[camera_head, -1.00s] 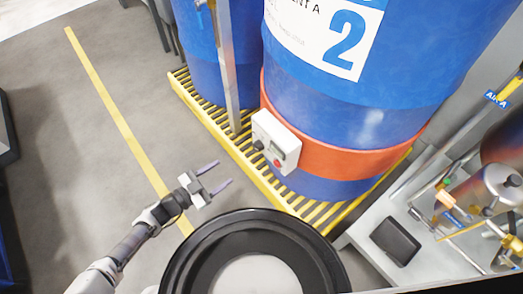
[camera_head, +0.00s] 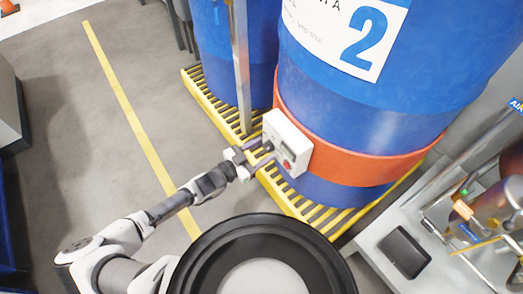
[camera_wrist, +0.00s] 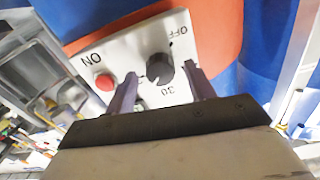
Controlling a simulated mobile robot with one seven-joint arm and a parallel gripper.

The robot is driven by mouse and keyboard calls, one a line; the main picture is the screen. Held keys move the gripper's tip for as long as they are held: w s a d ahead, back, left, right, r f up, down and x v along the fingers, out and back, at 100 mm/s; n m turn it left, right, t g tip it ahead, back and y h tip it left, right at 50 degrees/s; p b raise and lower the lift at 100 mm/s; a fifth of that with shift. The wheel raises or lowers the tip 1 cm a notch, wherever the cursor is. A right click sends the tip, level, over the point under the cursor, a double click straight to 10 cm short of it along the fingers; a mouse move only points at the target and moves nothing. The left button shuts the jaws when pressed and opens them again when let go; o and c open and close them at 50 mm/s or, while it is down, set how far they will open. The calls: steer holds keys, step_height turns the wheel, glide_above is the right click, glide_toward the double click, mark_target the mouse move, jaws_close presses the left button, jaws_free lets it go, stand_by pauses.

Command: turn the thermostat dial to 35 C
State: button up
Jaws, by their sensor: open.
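The thermostat box (camera_head: 287,143) is a white control box on the orange band around a large blue drum. In the wrist view the box face (camera_wrist: 119,59) shows a black dial (camera_wrist: 159,68), a red button (camera_wrist: 104,82) and the marks ON, OFF and 30, seen upside down. The dial's pointer is too small to read. My gripper (camera_head: 264,153) is open in front of the box. In the wrist view its two purple fingers (camera_wrist: 163,82) stand on either side of the dial, with gaps showing; I cannot tell whether either touches it.
The blue drum (camera_head: 350,105) stands on a yellow slatted pallet (camera_head: 213,104). A metal post (camera_head: 241,70) rises close to the left of the box. A bench with a dark tablet-like pad (camera_head: 404,252) is at the right.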

steer(key=shift+w+d, duration=0.15)
steer(key=shift+d, duration=0.05)
steer(key=c, duration=1)
steer(key=shift+o, duration=0.2)
steer(key=shift+r+m+p, duration=0.1)
steer(key=shift+m+p, duration=0.3)
steer(key=shift+m, duration=1.9)
steer(key=o, duration=1)
steer(key=shift+c, duration=0.2)
